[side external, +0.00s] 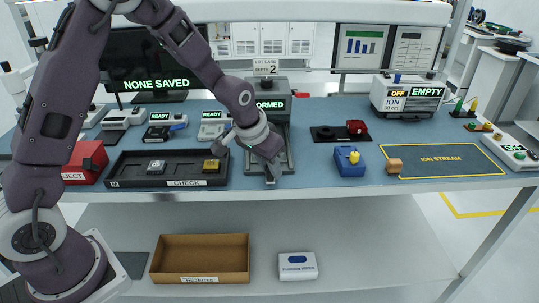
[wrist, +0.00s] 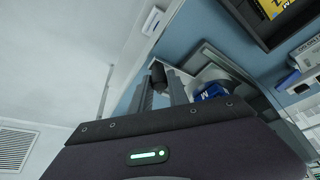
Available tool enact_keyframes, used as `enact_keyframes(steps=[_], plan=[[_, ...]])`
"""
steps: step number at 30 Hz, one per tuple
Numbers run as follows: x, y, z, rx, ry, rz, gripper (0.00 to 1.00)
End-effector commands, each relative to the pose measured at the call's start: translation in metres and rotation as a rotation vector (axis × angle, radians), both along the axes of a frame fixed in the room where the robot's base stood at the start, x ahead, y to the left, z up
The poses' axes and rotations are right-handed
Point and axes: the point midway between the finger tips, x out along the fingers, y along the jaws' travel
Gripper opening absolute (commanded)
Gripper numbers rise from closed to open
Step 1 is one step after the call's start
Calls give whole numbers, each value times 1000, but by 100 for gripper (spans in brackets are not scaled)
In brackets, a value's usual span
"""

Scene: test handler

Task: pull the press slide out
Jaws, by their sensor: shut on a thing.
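The press (side external: 268,84) stands at the back of the bench, with a lot card marked depth 2 on top and a display partly covered by my arm that reads "ORMED". The grey press slide (side external: 287,152) lies in front of it, reaching toward the bench's front edge. My gripper (side external: 270,178) is down at the slide's front end, shut on the slide's handle. In the wrist view my gripper (wrist: 163,88) points at a dark knob-like end (wrist: 158,74). A blue piece marked M (wrist: 212,91) shows beside the fingers. The exact contact is hidden.
A black check tray (side external: 128,181) with a grey block (side external: 156,166) and a yellow block (side external: 211,166) lies left of the slide. A blue block with a yellow knob (side external: 349,160) and a tan cube (side external: 394,166) are to the right.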

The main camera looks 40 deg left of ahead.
Motion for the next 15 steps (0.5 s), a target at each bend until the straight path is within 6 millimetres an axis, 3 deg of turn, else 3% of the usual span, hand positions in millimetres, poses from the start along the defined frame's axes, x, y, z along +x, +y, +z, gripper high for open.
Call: enact_keyframes(steps=[9,10,13,15], plan=[[-1,-1,1,1,-3,1,0],[-1,-1,1,1,-3,1,23],[-1,-1,0,1,-3,1,42],[-1,-1,0,1,-3,1,43]])
